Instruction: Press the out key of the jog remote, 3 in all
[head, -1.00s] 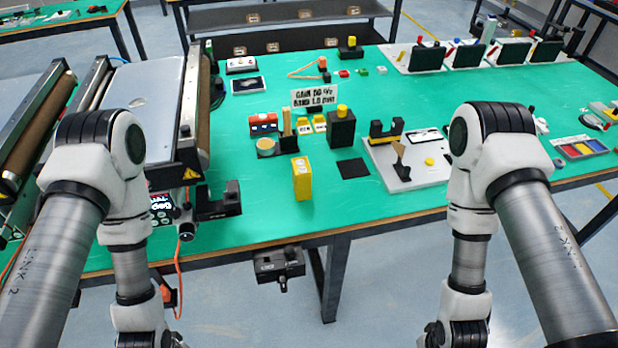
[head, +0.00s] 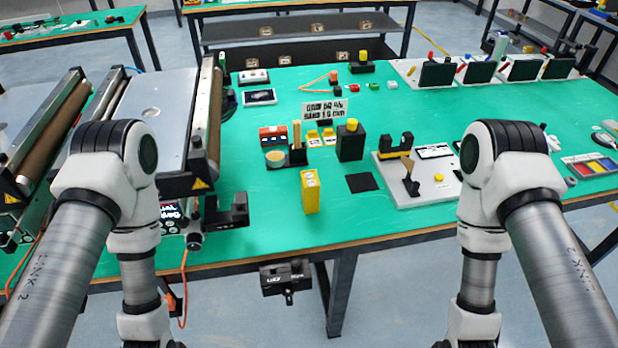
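A small upright yellow box (head: 310,192) stands near the front edge of the green table and may be the jog remote. Its key labels are too small to read, so I cannot tell which is the out key. My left arm comes down the left side and my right arm down the right side. Both arms leave the picture at the bottom edge, and neither gripper shows. Nothing of mine is seen touching the yellow box.
Conveyors (head: 150,105) fill the left. Behind the yellow box are a sign (head: 324,111), a red box (head: 273,136) and a black block with a yellow top (head: 350,142). A grey plate (head: 425,185) lies right. A black device (head: 286,277) hangs at the front edge.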

